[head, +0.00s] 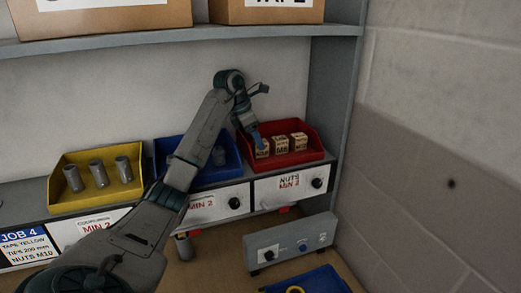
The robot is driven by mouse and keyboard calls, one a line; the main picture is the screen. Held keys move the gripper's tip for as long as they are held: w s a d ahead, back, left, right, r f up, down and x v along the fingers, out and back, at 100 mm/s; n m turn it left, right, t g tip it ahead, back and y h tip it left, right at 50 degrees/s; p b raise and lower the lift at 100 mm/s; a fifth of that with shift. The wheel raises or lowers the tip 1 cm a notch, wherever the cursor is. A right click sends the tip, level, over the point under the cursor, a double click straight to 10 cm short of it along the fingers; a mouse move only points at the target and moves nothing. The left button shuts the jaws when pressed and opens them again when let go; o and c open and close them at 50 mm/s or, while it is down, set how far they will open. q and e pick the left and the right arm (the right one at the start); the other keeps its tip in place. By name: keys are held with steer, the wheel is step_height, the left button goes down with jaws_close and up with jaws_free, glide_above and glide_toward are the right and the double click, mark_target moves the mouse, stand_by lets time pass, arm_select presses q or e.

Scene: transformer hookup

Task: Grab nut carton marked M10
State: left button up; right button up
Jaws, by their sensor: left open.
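Several small tan cartons stand in the red bin (308,157) on the right of the shelf: a left one (262,150), a middle one (281,145) and a right one (299,141). Their dark print is too small to read surely, so I cannot tell which is M10. My left gripper (261,114) is open and empty, its blue-tipped fingers spread. The lower fingertip is in front of or near the left carton and covers part of its upper left; I cannot tell if they touch. My right gripper is not in view.
A blue bin (168,151) stands partly behind my left arm. A yellow bin (66,198) holds grey cylinders. A job card (25,246) reads NUTS M10. A grey box with knobs (290,245) and a blue tray (325,281) are below. A wall closes the right side.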

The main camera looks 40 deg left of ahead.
mark_target(258, 154)
arm_select(q)
steer(key=shift+w+d+f+p, duration=0.15)
steer(key=shift+d+f+p, duration=0.2)
steer(key=shift+f+p, duration=0.2)
steer(key=shift+w+d+f+p, duration=0.1)
steer(key=shift+d+f+p, duration=0.25)
steer(key=shift+f+p, duration=0.15)
steer(key=shift+w+f, duration=0.1)
steer(key=shift+f, duration=0.15)
steer(key=shift+w+f, duration=0.15)
steer(key=shift+f, duration=0.1)
steer(key=shift+r, duration=0.1)
steer(key=c, duration=1.2)
steer(key=shift+a, duration=0.1)
